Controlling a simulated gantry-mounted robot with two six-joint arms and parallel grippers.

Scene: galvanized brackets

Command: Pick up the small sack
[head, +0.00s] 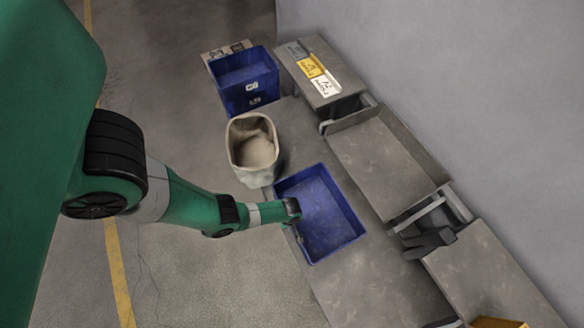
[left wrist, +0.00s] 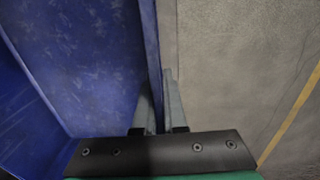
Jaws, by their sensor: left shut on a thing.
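A beige open-topped sack (head: 262,176) stands upright left of the shallow blue tray (head: 325,215) in the head view. Pale contents show inside its mouth. My left gripper (head: 297,222) is at the tray's left wall, below and right of the sack and apart from it. In the left wrist view, the fingers of my left gripper (left wrist: 158,100) straddle the wall of the blue tray (left wrist: 85,70), one inside and one outside, shut on it. The sack does not show in the left wrist view. My right gripper is not in view.
A deeper blue bin (head: 250,98) stands behind the sack. Grey work surfaces (head: 380,165) run along the wall at right, with yellow and white labels (head: 318,75) at the far end. Open floor (head: 200,280) lies left, with a yellow line.

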